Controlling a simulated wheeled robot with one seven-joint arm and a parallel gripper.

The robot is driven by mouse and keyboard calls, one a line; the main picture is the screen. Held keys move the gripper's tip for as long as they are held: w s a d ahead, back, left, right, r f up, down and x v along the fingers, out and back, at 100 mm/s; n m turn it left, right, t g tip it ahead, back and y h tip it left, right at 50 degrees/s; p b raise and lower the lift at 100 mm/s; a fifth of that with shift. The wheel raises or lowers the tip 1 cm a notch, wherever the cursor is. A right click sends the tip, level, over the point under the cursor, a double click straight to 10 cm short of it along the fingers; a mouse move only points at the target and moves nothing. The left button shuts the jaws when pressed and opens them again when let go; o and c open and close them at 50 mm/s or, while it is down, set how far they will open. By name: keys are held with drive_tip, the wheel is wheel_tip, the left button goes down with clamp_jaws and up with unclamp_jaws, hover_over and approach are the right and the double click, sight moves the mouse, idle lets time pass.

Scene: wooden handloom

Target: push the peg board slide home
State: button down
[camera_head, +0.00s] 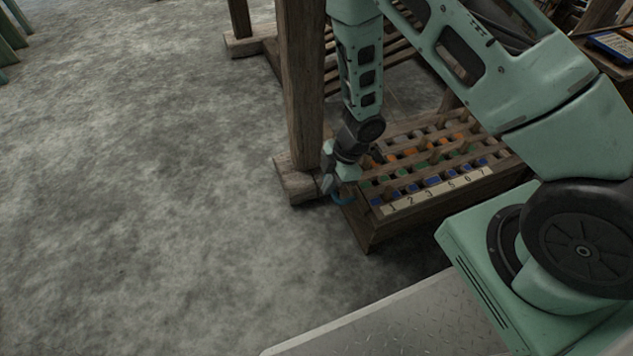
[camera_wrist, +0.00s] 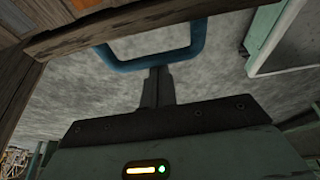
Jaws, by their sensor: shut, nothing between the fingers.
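The peg board (camera_head: 430,205) is a low wooden box with rows of square holes, pegs, orange, green and blue markings and a numbered strip along its near edge. A blue loop handle (camera_head: 344,200) stands out from its left end; the loop also shows in the wrist view (camera_wrist: 125,66). My gripper (camera_head: 328,184) is beside this end. In the wrist view its shut fingers (camera_wrist: 158,72) reach the bar of the loop; I cannot tell whether they touch it. The slide's joint with the box is hidden.
A wooden loom post (camera_head: 301,90) with a foot (camera_head: 296,182) stands close to the left of my gripper. Wooden slats (camera_head: 395,70) lie behind. The grey floor (camera_head: 150,200) to the left is clear.

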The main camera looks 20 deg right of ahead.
idle(0.4)
wheel_tip(320, 180, up, 10)
drive_tip(key=p, duration=0.7)
drive_tip(key=shift+a, duration=0.25)
